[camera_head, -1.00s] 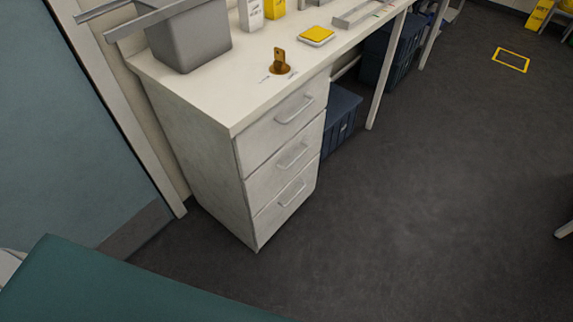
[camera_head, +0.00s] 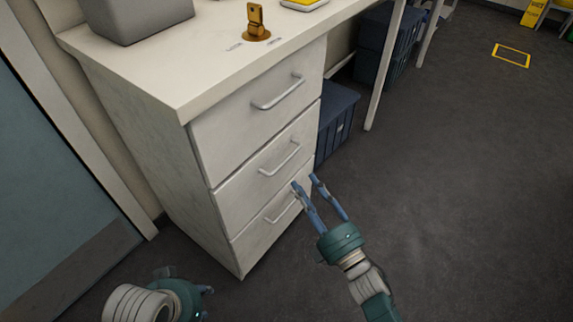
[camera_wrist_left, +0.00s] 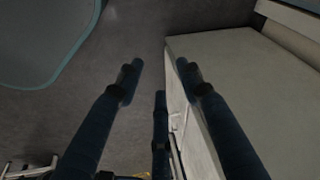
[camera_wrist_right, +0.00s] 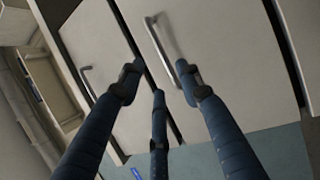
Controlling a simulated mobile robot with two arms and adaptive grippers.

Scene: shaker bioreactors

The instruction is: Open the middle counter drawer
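The middle drawer (camera_head: 262,168) of the pale counter is closed, with its silver handle (camera_head: 280,160) on the front. The top drawer (camera_head: 255,105) and bottom drawer (camera_head: 262,230) are also closed. My right gripper (camera_head: 305,184) is open and empty, in front of the drawer fronts and just right of the bottom handle in the head view. In the right wrist view two drawer handles show, one (camera_wrist_right: 163,45) close to the right fingertip; contact cannot be told. My left gripper (camera_wrist_left: 158,75) is open and empty, beside the counter; its fingers are mostly hidden in the head view.
The counter top (camera_head: 190,65) holds a grey bin (camera_head: 135,15) and a brown-orange stand (camera_head: 256,22). Blue crates (camera_head: 338,115) stand under the bench beside the drawers, near a table leg (camera_head: 385,70). A blue-green door (camera_head: 60,210) is at left.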

